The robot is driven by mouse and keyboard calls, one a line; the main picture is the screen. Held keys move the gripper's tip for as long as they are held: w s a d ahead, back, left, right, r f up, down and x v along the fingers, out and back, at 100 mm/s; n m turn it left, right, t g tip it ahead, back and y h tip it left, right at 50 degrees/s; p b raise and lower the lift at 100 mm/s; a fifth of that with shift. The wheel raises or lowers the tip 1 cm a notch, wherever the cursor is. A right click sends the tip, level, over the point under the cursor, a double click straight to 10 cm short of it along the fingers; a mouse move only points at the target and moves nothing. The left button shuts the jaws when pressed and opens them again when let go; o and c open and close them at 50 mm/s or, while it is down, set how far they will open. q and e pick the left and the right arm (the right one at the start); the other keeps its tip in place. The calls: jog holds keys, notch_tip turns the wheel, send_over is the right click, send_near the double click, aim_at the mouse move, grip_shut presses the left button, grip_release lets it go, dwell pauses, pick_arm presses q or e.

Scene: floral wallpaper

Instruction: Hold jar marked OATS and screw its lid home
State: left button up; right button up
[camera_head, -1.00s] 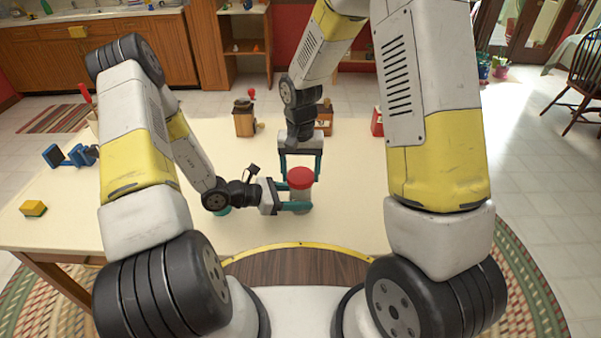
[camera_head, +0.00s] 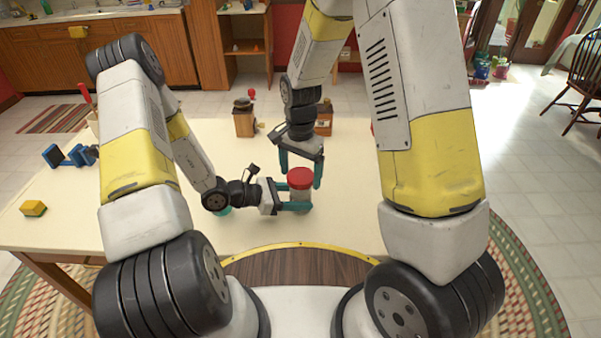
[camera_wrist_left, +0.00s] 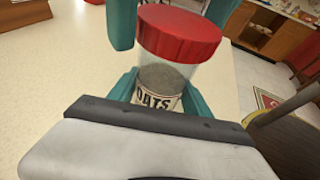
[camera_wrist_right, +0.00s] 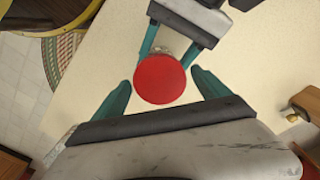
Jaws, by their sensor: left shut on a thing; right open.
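The OATS jar (camera_wrist_left: 165,80) is clear, with grey contents and a printed label, and stands upright on the table. Its red lid (camera_head: 300,178) sits on top of the jar; whether it is tight cannot be told. My left gripper (camera_head: 296,207) is shut on the jar's body from the left. In the left wrist view, its teal fingers flank the jar below the lid. My right gripper (camera_wrist_right: 163,86) is open, with a finger on each side of the red lid and visible gaps to it. The right fingers show above the table in the head view.
The cream table (camera_head: 240,145) has free room around the jar. A wooden grinder-like box (camera_head: 244,120) and another wooden item (camera_head: 324,122) stand behind. A yellow block (camera_head: 33,208) and a blue object (camera_head: 68,156) lie at the left.

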jog(key=n, duration=0.6)
jog(key=shift+n, duration=0.4)
jog(key=n, duration=0.5)
jog(key=shift+n, duration=0.4)
jog(key=c, duration=1.1)
jog(key=shift+o, duration=0.2)
jog(key=m, duration=0.5)
jog(key=shift+a+m, duration=0.1)
jog(key=shift+m, duration=0.3)
jog(key=m, duration=0.7)
